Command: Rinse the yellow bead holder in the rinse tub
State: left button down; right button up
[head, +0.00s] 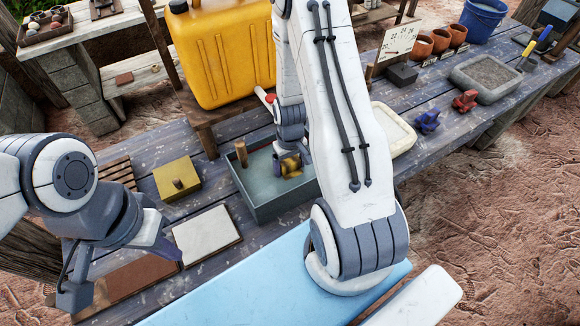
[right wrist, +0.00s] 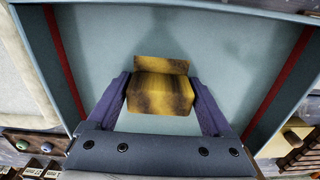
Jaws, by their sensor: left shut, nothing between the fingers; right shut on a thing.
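The yellow bead holder (right wrist: 160,92) is between the fingers of my right gripper (right wrist: 165,105) in the right wrist view, with dark smudges on its faces. In the head view the holder (head: 290,167) is small and partly hidden by my right gripper (head: 285,160). Both are over or inside the blue-grey rinse tub (head: 268,212); how deep the holder sits I cannot tell. The tub (right wrist: 90,60) fills most of the right wrist view, with red lines along its side walls. My left gripper (head: 172,252) is shut and empty, left of the tub above the bench.
A yellow jerrycan (head: 222,55) with a tap stands behind the tub. A yellow block with a wooden knob (head: 168,184) and a white pad (head: 207,237) lie left of it. A pale tray (head: 393,130) is to the right. A wooden peg (head: 241,153) stands at the tub's left side.

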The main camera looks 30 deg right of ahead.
dwell(0.5)
notch_tip(320, 180, up, 12)
jog(key=p, duration=1)
jog(key=shift+f, duration=0.1)
jog(key=shift+f, duration=0.15)
dwell(1.0)
